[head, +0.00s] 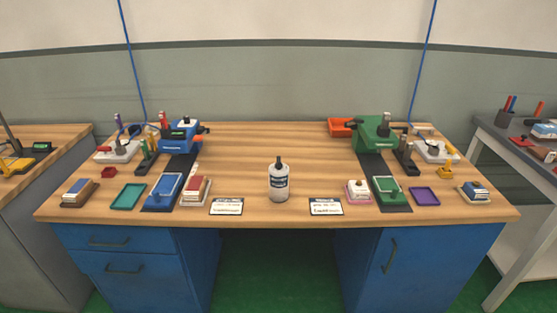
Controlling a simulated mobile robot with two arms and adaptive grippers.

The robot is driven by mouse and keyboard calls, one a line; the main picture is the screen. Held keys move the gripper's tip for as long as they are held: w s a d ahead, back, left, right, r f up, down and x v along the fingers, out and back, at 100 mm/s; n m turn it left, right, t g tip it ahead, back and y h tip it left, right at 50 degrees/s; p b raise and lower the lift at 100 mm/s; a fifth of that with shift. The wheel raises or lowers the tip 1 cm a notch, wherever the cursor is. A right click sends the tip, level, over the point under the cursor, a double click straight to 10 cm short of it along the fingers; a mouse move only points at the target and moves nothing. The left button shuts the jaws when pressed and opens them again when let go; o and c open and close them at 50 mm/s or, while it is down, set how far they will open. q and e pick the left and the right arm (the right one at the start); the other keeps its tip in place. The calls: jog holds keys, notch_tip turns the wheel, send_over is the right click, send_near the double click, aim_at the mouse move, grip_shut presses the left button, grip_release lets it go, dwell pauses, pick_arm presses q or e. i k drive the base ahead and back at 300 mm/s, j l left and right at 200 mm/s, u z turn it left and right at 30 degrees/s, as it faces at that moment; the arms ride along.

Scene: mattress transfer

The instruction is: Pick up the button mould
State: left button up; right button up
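No object is clearly recognisable as the button mould. Small block-like items stand along the front of the wooden workbench (270,150). A blue block with a knob (163,190) lies on a dark strip at the left. A green block with a knob (386,188) lies on a dark strip at the right. A white and pink piece (358,191) sits beside the green block. A red and white stack (196,190) sits beside the blue block. Neither of my grippers is in view.
A white bottle (279,183) stands front centre between two cards, the left card (226,207) and right card (326,207). A blue machine (180,136) and a green machine (372,132) stand behind. Flat trays, green (128,197) and purple (424,197), lie outward. The bench middle is clear.

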aim_at(278, 180)
jog(key=i+u, duration=0.15)
jog(key=i, duration=1)
